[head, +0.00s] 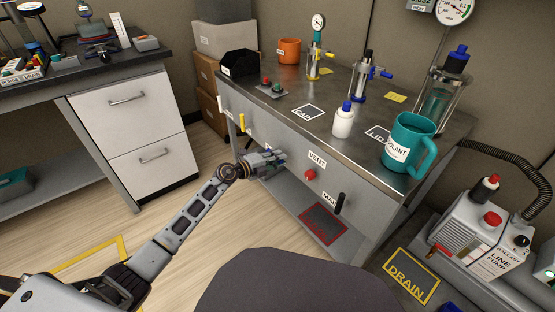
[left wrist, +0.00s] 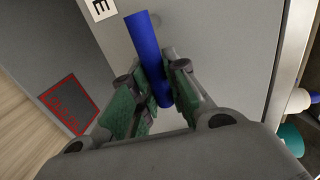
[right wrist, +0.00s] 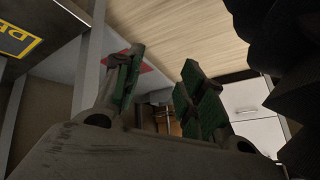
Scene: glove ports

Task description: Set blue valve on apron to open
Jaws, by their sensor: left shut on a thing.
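The blue valve is a round blue bar handle (left wrist: 147,45) on the grey apron (left wrist: 215,40). In the left wrist view it slants down from upper left between my left fingers. My left gripper (head: 278,158) is at the bench apron in the head view, shut on the handle, its pads against both sides. The gripper covers most of the handle in the head view, and the handle's pivot cannot be made out. My right gripper (right wrist: 163,85) shows only in its own wrist view; its fingers are apart with nothing between them.
On the same apron are a yellow handle (head: 241,122) to the left, and a red knob (head: 309,175) and a black handle (head: 340,203) to the right. A teal mug (head: 405,145) and a white bottle (head: 343,122) stand on the bench top. A pump (head: 480,235) stands at lower right.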

